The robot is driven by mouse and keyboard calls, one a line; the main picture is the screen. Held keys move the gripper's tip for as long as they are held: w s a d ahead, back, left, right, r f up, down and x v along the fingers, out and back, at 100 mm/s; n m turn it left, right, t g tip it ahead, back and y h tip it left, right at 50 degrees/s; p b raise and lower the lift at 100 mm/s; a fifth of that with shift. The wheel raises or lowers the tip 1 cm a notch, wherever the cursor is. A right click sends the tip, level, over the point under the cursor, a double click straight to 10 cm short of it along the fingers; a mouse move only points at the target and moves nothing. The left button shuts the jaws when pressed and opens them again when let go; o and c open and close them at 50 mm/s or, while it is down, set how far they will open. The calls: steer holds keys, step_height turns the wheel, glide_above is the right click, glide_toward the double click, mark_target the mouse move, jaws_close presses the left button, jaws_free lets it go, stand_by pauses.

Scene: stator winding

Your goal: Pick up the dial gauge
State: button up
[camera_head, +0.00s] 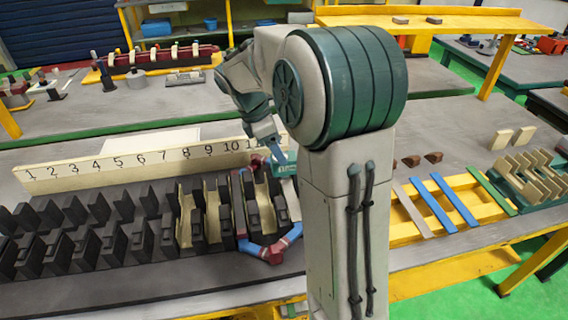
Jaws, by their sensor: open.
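I cannot make out a dial gauge for certain. A small dark stand with an upright post (45,87) is on the back left bench, too small to identify. My gripper (279,152) hangs at the end of my folded arm, above the right end of the numbered strip. It is open, and I see nothing held in it. Its fingertips are small and partly lost against a teal block (288,167) behind or below them. My large arm joint and upper arm cover the middle of the view and hide the bench behind them.
A numbered strip (95,172) stands behind rows of dark slotted blocks (75,240). A red and blue coil (268,247) sits at their right end. A yellow rack (445,205) with coloured bars lies right. Bare grey bench (160,105) lies behind the strip.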

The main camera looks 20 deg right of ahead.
steer(key=x, duration=0.5)
steer(key=shift+s, duration=0.1)
steer(key=c, duration=1.1)
steer(key=shift+r, duration=0.45)
step_height(320, 180, up, 4)
steer(key=shift+f, duration=0.2)
steer(key=shift+s+d+r+p, duration=0.7)
steer(key=shift+s+d+r, duration=0.45)
steer(key=shift+s+r, duration=0.6)
steer(key=shift+s+d+r+p, duration=0.65)
steer(key=shift+s+d+r, duration=0.6)
steer(key=shift+r, duration=0.85)
steer(key=shift+s+d+r+p, duration=0.7)
steer(key=shift+s+d+r, duration=0.35)
steer(key=shift+s+r, duration=0.75)
